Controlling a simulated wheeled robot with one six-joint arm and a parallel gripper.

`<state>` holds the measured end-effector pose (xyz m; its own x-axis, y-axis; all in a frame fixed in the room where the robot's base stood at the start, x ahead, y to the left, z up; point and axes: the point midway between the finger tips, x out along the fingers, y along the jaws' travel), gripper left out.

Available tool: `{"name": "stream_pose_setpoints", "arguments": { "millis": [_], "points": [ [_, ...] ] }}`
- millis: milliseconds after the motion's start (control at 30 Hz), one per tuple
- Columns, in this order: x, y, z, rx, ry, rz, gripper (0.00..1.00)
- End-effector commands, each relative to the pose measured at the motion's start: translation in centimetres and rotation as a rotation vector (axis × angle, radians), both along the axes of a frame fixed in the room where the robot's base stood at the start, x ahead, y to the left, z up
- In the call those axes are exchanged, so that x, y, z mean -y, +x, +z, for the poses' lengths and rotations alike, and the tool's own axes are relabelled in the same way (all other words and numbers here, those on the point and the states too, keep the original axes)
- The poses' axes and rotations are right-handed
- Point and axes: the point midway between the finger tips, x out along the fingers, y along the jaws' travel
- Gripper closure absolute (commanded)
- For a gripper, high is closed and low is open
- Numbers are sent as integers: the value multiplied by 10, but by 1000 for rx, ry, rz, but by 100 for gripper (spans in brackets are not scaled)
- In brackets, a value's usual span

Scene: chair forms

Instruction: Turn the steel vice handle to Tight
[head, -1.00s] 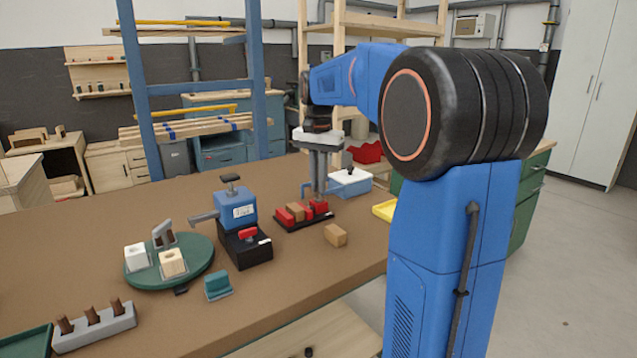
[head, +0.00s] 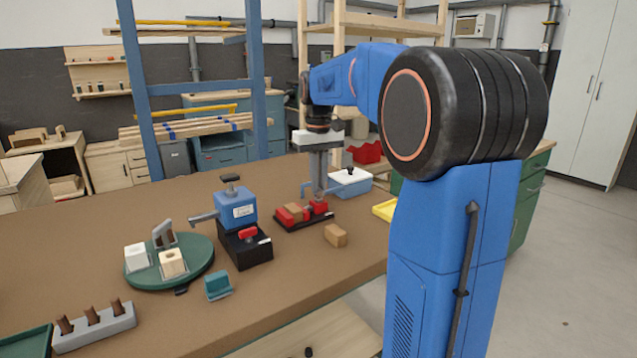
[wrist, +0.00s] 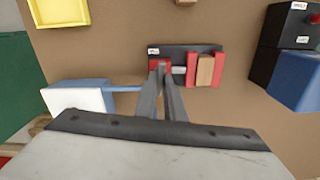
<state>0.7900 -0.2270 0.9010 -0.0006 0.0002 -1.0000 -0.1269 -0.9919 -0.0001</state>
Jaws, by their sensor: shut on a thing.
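The vice has red jaws on a dark base (head: 290,227) on the brown bench, with a wooden block (head: 294,210) between the jaws. In the wrist view, the dark base (wrist: 205,49) has a label at its left end, and a short steel screw (wrist: 179,70) runs beside the red jaws. My gripper (head: 318,196) points straight down at the vice's right end. Its fingertips (wrist: 162,70) are shut around the red end part there. The fingers hide most of the handle, so its setting and any Tight mark cannot be read.
A blue and white box (head: 350,180) with a blue bar stands close behind my gripper. A blue clamp device (head: 237,210) on a black base stands to the left. A loose wooden block (head: 336,235) and a yellow tray (head: 384,210) lie right of the vice.

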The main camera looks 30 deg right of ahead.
Motion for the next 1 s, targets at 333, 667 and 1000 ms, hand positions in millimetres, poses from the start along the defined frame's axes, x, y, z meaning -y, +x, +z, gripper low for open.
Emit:
{"name": "stream_pose_setpoints", "arguments": {
  "millis": [333, 667, 1000],
  "points": [
    [0, 0, 1, 2, -1, 127, 100],
    [0, 0, 1, 3, -1, 145, 100],
    [0, 0, 1, 2, -1, 144, 72]
  ]
}}
